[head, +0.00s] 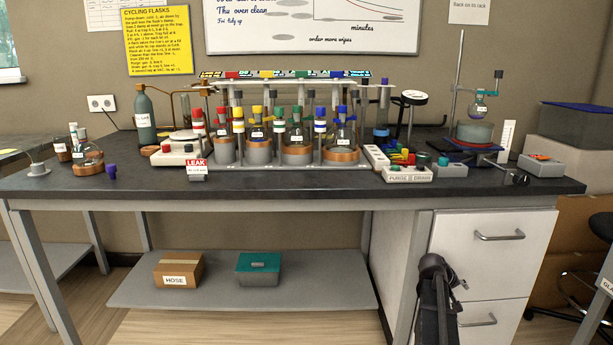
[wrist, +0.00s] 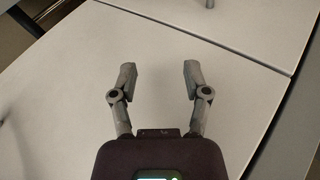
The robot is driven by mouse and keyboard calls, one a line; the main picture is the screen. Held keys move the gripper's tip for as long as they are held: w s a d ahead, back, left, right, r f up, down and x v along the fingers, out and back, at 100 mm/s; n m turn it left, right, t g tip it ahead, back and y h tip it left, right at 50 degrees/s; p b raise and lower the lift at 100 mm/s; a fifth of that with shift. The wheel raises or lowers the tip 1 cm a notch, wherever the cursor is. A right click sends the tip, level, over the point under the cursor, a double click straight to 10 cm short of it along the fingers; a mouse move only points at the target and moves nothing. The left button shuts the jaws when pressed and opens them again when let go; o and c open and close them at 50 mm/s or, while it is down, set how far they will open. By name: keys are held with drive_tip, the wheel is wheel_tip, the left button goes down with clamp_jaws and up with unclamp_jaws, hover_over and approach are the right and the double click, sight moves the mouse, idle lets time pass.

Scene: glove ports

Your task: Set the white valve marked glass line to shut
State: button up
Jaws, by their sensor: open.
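My gripper (wrist: 159,78) is open and empty in the wrist view, its two grey fingers apart in front of pale drawer fronts. In the head view my dark arm stands low, in front of the white drawer unit and below the bench top. A glass rack (head: 270,98) with red, yellow, green and blue coloured parts stands on the bench (head: 285,188), well away from my gripper. I cannot pick out a white valve marked glass line; the labels on the rack are too small to read.
Flasks (head: 296,136) stand along the rack. A red LEAK sign (head: 197,163) is at the bench front. A hotplate (head: 473,146) with a flask above it stands at the right. Drawers with handles (head: 499,237) are near my arm. The front bench strip is mostly clear.

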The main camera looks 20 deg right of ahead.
drive_tip(key=w+a+f+n+t+y+p, duration=0.1)
drive_tip(key=w+a+y+p, duration=0.2)
drive_tip(key=a, duration=2.4)
drive_tip(key=s+a+n+g+y+p, duration=0.1)
drive_tip(key=s+a+n+y, duration=0.2)
drive_tip(key=a, duration=1)
drive_tip(key=s+a+g+y+p, duration=0.1)
drive_tip(key=s+a+y, duration=0.25)
drive_tip(key=a, duration=0.95)
wheel_tip(320, 180, up, 39)
drive_tip(key=p, duration=3.8)
drive_tip(key=shift+s+d+f, duration=0.15)
drive_tip(key=shift+s, duration=0.25)
drive_tip(key=shift+h, duration=0.25)
